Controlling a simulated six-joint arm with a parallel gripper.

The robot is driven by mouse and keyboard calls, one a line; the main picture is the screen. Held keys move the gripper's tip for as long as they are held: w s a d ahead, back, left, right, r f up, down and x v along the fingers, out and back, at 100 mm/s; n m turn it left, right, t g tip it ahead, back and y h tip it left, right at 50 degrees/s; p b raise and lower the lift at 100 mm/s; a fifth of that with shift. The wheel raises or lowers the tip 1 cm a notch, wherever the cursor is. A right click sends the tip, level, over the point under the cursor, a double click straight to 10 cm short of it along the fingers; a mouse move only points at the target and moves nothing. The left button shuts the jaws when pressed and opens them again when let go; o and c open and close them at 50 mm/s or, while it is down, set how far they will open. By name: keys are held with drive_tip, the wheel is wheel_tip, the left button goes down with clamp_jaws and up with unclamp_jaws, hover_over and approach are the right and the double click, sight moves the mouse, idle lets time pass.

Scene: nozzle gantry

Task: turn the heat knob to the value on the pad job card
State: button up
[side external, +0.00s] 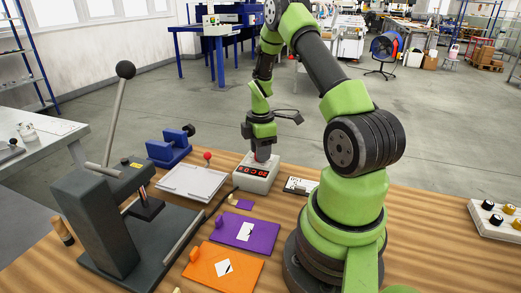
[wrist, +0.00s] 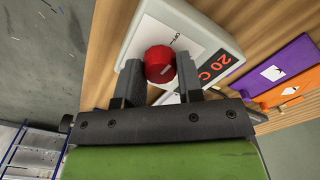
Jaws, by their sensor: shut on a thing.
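The heat knob (wrist: 158,63) is red with a pale mark and sits on the sloped white face of a control box (wrist: 140,32). The box also shows in the side view (side external: 246,182). My gripper (wrist: 160,70) has one finger on each side of the knob and is shut on it. In the side view my gripper (side external: 262,157) reaches down onto the box and hides the knob. The box's red display (wrist: 217,67) reads about 20 C, partly cut by the view. A small white job card (side external: 299,185) lies right of the box; its writing is too small to read surely.
A purple plate (side external: 262,236) and an orange plate (side external: 243,276) lie in front of the box. A tall dark lever press (side external: 95,222) stands at the left. A white tray (side external: 492,225) is far right.

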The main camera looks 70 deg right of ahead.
drive_tip(key=m, duration=0.5)
drive_tip(key=shift+m, duration=0.4)
drive_tip(key=m, duration=0.5)
drive_tip(key=shift+m, duration=0.3)
drive_tip(key=m, duration=1.1)
drive_tip(key=shift+m, duration=0.3)
drive_tip(key=o, duration=0.9)
drive_tip(key=shift+o, duration=0.2)
